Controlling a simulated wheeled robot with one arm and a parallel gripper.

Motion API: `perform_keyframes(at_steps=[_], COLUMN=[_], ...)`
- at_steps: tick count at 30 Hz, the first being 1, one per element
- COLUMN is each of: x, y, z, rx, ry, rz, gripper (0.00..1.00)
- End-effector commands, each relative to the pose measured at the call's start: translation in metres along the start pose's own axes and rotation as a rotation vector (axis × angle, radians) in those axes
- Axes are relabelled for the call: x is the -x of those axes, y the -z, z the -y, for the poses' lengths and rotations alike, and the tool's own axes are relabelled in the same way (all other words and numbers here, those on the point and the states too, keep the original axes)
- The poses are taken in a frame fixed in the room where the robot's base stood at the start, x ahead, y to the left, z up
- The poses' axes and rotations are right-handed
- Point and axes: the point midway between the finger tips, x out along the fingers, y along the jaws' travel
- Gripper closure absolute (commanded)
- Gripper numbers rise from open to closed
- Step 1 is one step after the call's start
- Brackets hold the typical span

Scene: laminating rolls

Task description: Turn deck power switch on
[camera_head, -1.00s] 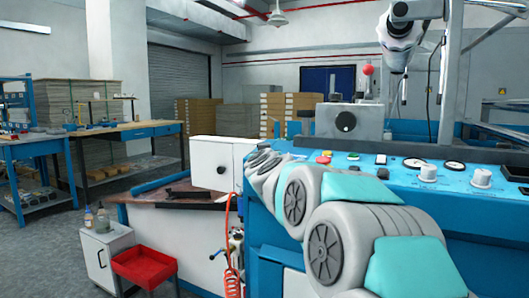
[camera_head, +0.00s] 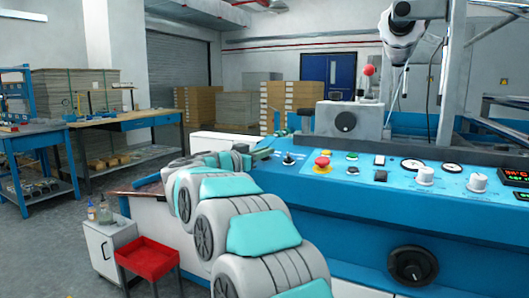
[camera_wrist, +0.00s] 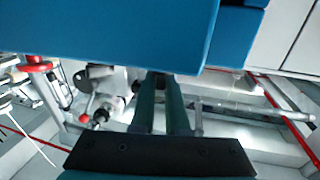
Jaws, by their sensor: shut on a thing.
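My gripper (camera_head: 264,152) is low at the left end of the blue control deck (camera_head: 320,190), its dark green fingers partly hidden by my arm. The wrist view shows the fingers (camera_wrist: 165,105) nearly parallel, with a narrow gap. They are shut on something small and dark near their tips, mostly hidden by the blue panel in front. A black switch knob (camera_head: 289,159) stands on the deck just right of the gripper. I cannot tell which control is the power switch, or whether the fingers touch this knob.
Right of the knob are a red mushroom button (camera_head: 322,163), a black-and-white rocker (camera_head: 380,160), gauges (camera_head: 413,164) and a lit display (camera_head: 515,177). A grey block with a black dial (camera_head: 345,122) stands behind. A red bin (camera_head: 148,258) is at lower left.

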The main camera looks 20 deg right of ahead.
Motion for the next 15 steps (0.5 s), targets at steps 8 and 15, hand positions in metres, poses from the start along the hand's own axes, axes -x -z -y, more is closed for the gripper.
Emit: perform_keyframes(at_steps=[8,15], x=[-0.0002,-0.0003], y=[-0.0022,-0.0007], z=[0.0017,0.0011], rx=[-0.028,-0.046], ry=[-0.145,-0.232], rz=[0.001,0.0], gripper=[1.0,1.0])
